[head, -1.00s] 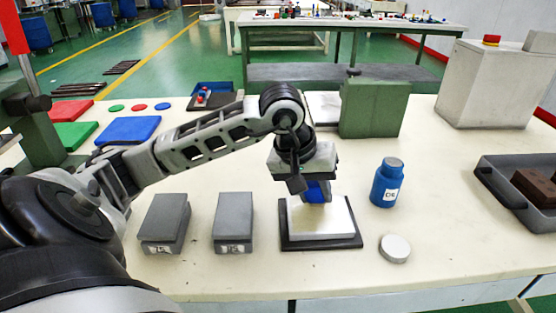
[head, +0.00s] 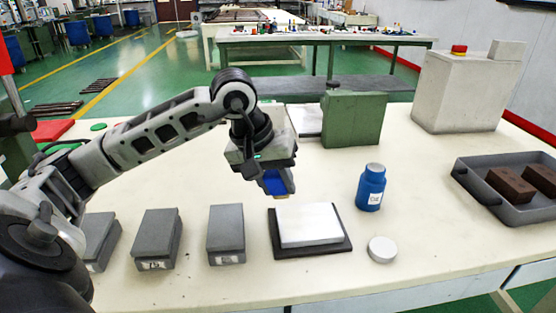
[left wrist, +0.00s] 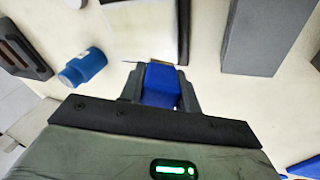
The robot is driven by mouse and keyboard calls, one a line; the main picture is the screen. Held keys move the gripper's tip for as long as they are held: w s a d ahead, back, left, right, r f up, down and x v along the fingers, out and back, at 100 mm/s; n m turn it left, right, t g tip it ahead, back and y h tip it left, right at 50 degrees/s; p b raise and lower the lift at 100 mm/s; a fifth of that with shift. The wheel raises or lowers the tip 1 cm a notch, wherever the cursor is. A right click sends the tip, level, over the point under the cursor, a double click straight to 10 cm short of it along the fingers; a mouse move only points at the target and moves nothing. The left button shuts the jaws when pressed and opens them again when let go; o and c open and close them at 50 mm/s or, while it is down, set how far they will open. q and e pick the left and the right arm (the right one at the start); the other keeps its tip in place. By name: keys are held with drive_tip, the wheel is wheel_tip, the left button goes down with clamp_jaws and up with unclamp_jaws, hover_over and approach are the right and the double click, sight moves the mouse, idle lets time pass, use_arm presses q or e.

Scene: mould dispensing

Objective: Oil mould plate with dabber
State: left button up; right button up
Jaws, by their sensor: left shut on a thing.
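My left gripper (head: 272,178) is shut on a blue dabber (head: 276,185) with a pale yellowish tip. The dabber hangs in the air behind and a little left of the mould plate. It also shows between the jaws in the left wrist view (left wrist: 160,85). The white mould plate (head: 309,224) lies on a dark base (head: 340,245) at the table's front middle. A blue oil bottle (head: 371,188) with a white label stands upright right of the plate. A round white disc (head: 382,249) lies in front of the bottle. My right gripper is not in view.
Several grey blocks stand left of the plate, the nearest one (head: 227,230) with a label on its front. A grey tray (head: 480,190) with brown blocks is at the right. A green block (head: 352,120) and a large grey box (head: 460,92) stand at the back.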

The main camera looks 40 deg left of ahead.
use_arm(q)
drive_tip(key=shift+r+p, duration=0.8)
drive_tip(key=shift+r, duration=0.95)
